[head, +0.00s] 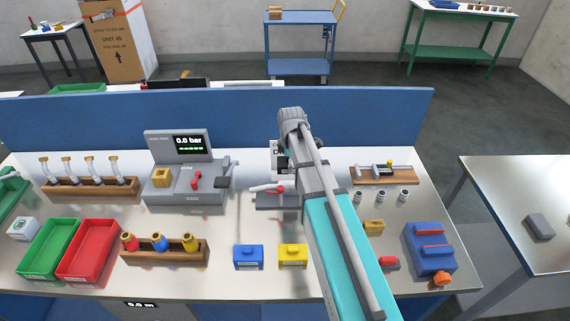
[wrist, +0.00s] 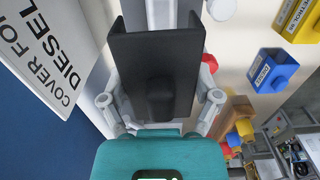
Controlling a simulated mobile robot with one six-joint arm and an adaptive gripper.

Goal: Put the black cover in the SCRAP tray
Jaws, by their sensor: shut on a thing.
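In the wrist view my gripper (wrist: 160,98) is shut on the black cover (wrist: 155,55), a dark channel-shaped piece with raised side walls. The cover lies between the two grey fingers. In the head view my arm hides most of the gripper and the cover, above the middle of the bench near the back panel. A red tray (head: 92,252) and a green tray (head: 50,250) stand side by side at the front left of the bench, well away from the gripper. Both look empty. Their labels are too small to read, so I cannot tell which is SCRAP.
A rack of coloured dispensers (head: 165,248) stands right of the red tray. Behind it is a grey pressure unit (head: 188,180). Blue (head: 248,257) and yellow (head: 292,256) boxes sit at front centre. A sign reading "COVER FOR DIESEL" (wrist: 45,50) is near the gripper.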

